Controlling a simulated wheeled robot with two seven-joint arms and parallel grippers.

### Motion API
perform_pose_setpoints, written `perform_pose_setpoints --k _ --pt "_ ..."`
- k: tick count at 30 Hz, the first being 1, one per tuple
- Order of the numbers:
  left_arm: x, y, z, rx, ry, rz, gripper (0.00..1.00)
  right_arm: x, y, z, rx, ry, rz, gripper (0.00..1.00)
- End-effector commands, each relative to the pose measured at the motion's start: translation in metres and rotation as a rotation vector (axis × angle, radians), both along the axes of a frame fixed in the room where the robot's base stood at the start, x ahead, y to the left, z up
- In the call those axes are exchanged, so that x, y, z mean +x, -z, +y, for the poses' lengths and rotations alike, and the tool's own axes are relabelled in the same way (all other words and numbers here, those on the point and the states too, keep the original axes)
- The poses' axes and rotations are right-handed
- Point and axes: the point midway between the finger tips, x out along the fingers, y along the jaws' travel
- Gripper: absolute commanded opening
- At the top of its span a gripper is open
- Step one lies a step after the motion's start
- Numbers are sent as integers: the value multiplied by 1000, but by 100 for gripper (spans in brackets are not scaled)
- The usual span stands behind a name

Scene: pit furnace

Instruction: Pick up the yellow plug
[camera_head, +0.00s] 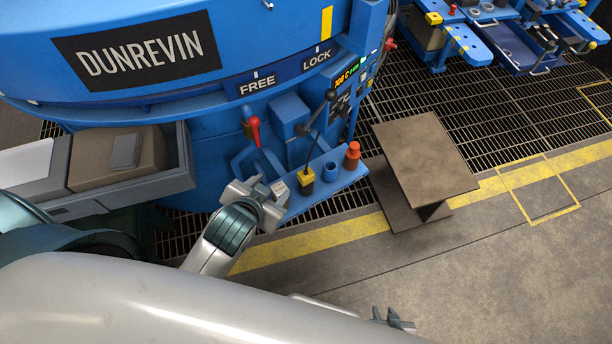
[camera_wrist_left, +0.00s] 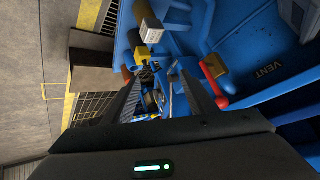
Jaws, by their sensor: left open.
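The yellow plug (camera_head: 306,178) stands on a blue ledge (camera_head: 345,183) at the front of the blue furnace, left of a blue cup and a red plug. A dark rod runs up from or behind it; I cannot tell which. In the left wrist view the yellow plug (camera_wrist_left: 142,53) is beyond the fingertips, up and to the left. My left gripper (camera_head: 268,192) is just left of the plug, apart from it.
A blue cup (camera_head: 329,172) and a red plug (camera_head: 352,155) stand close right of the yellow plug. A pale cube (camera_wrist_left: 150,30) is beside it. A red-handled lever (camera_head: 253,130) rises behind my left gripper. A brown stand (camera_head: 425,160) is to the right.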

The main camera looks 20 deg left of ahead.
Motion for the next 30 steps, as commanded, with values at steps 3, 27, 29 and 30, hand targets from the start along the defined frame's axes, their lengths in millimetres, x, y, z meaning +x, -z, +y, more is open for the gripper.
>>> perform_pose_setpoints --k 3,27,29,30 --pt "41 -35 -11 44 45 -162 52 -1 0 0 1 -1 1 31" --pt "80 -253 -315 655 1361 -1625 52 -1 0 1 1 0 3 31" --pt "67 -230 -328 724 1542 -1663 52 -1 0 1 1 0 3 31" --pt "60 -212 -332 773 1667 -1674 52 -1 0 1 1 0 2 31"
